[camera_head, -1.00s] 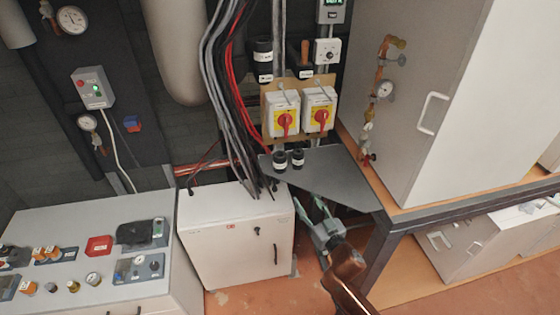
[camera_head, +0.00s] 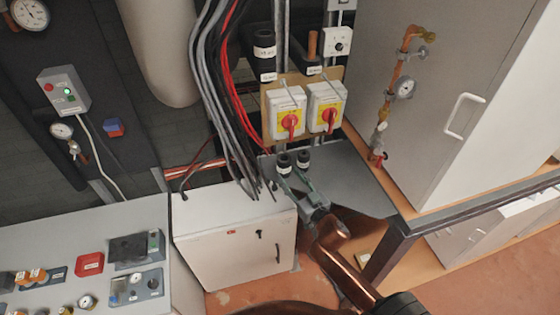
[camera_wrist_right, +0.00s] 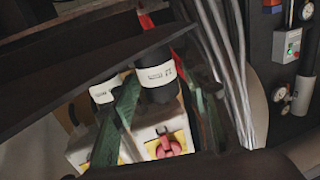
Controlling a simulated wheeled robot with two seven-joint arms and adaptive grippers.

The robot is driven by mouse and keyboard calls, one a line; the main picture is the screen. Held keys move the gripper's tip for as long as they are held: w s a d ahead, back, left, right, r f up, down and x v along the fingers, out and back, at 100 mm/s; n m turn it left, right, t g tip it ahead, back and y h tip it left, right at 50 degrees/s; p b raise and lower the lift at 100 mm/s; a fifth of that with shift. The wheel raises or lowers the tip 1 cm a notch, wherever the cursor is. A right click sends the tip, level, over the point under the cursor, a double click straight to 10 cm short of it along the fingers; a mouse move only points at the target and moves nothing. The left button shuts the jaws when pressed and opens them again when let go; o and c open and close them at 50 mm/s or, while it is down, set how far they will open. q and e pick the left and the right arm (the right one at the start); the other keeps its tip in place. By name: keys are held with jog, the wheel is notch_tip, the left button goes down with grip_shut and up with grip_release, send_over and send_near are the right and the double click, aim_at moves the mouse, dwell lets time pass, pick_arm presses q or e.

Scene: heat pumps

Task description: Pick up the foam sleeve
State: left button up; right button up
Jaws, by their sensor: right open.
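Two small black sleeves with white label bands, which look like foam sleeves, stand upright side by side on a grey metal shelf (camera_head: 345,178). They are the left sleeve (camera_head: 283,164) and the right sleeve (camera_head: 303,161). My right gripper (camera_head: 292,179) is open, its fingers pointing at the pair from the front. In the right wrist view, one black sleeve with a white band (camera_wrist_right: 157,72) appears between the spread green fingers (camera_wrist_right: 165,108). The other sleeve (camera_wrist_right: 104,91) is partly hidden behind a finger. I cannot tell whether a finger touches either. My left gripper is not in view.
Red-yellow rotary switches (camera_head: 290,121) stand behind the sleeves. Hanging grey, black and red cables (camera_head: 222,85) run just left. A white box (camera_head: 235,240) stands below left. A large grey cabinet (camera_head: 470,60) with copper pipework (camera_head: 396,75) bounds the right side.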

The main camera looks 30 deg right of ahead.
aim_at(288, 170)
jog(key=w, duration=0.1)
jog(key=w+p, duration=0.1)
jog(key=w, duration=0.1)
jog(key=shift+w+d+r+p, duration=0.25)
jog(key=shift+d+p, duration=0.05)
jog(key=shift+d, duration=0.05)
jog(key=shift+w+f+p, duration=0.15)
jog(key=shift+w+p, duration=0.15)
jog(key=shift+w, duration=1.15)
jog(key=shift+f, duration=0.1)
jog(key=c, duration=0.3)
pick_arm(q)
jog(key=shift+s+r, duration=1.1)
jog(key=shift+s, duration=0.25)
pick_arm(e)
jog(key=shift+c, duration=0.4)
